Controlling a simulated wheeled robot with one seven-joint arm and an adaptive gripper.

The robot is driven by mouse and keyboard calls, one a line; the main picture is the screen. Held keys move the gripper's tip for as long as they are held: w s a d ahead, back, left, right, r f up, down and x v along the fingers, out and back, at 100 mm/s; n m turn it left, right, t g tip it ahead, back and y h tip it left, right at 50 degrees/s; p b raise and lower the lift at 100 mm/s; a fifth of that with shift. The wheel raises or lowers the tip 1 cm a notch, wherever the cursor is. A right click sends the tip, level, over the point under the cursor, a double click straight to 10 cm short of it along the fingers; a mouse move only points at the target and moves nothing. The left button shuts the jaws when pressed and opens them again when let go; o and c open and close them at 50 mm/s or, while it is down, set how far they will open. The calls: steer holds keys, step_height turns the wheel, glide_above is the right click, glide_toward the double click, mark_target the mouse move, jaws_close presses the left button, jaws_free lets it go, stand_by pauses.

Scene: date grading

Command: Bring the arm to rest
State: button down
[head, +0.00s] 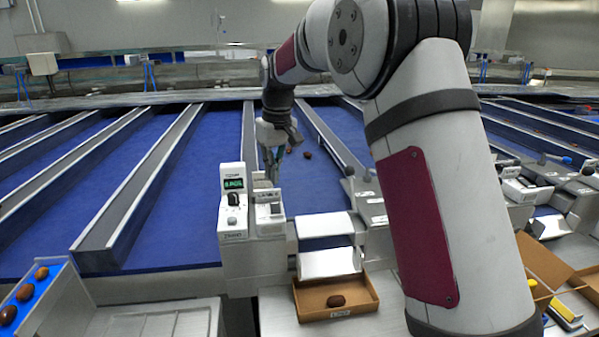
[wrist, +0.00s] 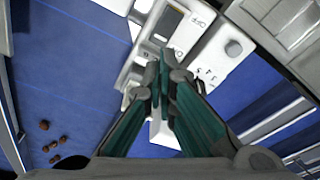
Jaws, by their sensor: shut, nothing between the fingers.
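My gripper (head: 270,174) hangs from my raised arm just above or beside a white control box (head: 233,200) with a lit green display. In the wrist view, my gripper (wrist: 159,78) has its two green-sided fingers together with nothing between them. Beyond the fingertips lies the panel (wrist: 208,62), with a rocker switch (wrist: 167,24), a round knob and an "OFF" marking. I cannot tell whether the fingertips touch the panel.
A cardboard box (head: 372,305) holding one date stands in front of the machine. A blue tray (head: 24,296) with several dates is at the lower left. Blue belts (head: 195,190) with raised grey rails run behind; some dates (wrist: 50,142) lie on one.

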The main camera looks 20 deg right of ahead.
stand_by(0.3)
steer(key=s+r+m+t, duration=0.1)
steer(key=s+r, duration=0.4)
steer(key=s, duration=0.4)
steer(key=s+r+m+t, duration=0.1)
steer(key=s+r, duration=0.3)
steer(key=s, duration=0.5)
steer(key=s+f+m, duration=0.1)
steer(key=s+f, duration=0.1)
steer(key=s, duration=0.8)
steer(key=s+f+t, duration=0.1)
steer(key=s+f, duration=0.1)
steer(key=s, duration=0.8)
steer(key=shift+s+f+m+h, duration=0.3)
steer(key=shift+s+m, duration=0.05)
steer(key=shift+m, duration=0.05)
